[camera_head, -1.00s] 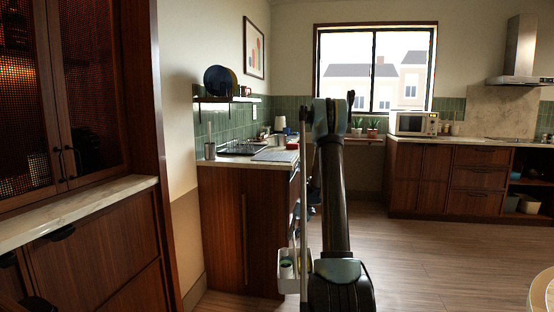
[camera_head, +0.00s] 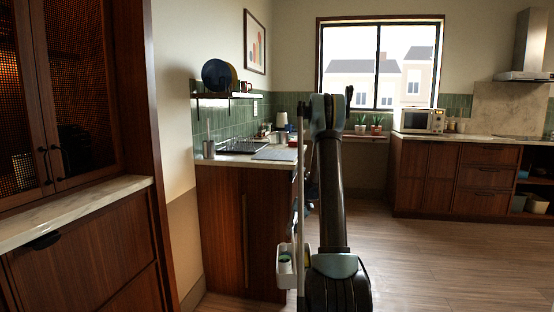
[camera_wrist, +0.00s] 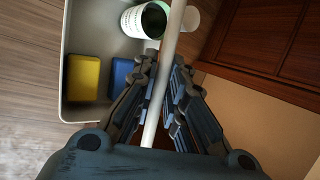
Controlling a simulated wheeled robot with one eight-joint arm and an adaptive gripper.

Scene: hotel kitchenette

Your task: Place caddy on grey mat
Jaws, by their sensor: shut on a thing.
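The caddy (camera_wrist: 92,35) is a pale open tray with a pale bar handle (camera_wrist: 174,45). In the wrist view it holds a white and green container (camera_wrist: 143,21), a yellow block (camera_wrist: 83,77) and a blue block (camera_wrist: 120,75). My gripper (camera_wrist: 165,85) is shut on the bar handle. In the head view the caddy (camera_head: 283,279) hangs low, beside the end of the counter and left of my arm; my arm hides part of it. The grey mat (camera_head: 274,154) lies flat on the counter, right of the dish rack.
The counter (camera_head: 225,160) holds a dark dish rack (camera_head: 240,146) and a metal cup (camera_head: 208,149). A shelf (camera_head: 225,96) with plates is on the wall above. A cabinet (camera_head: 90,240) stands close on the left. The wood floor (camera_head: 430,260) to the right is open.

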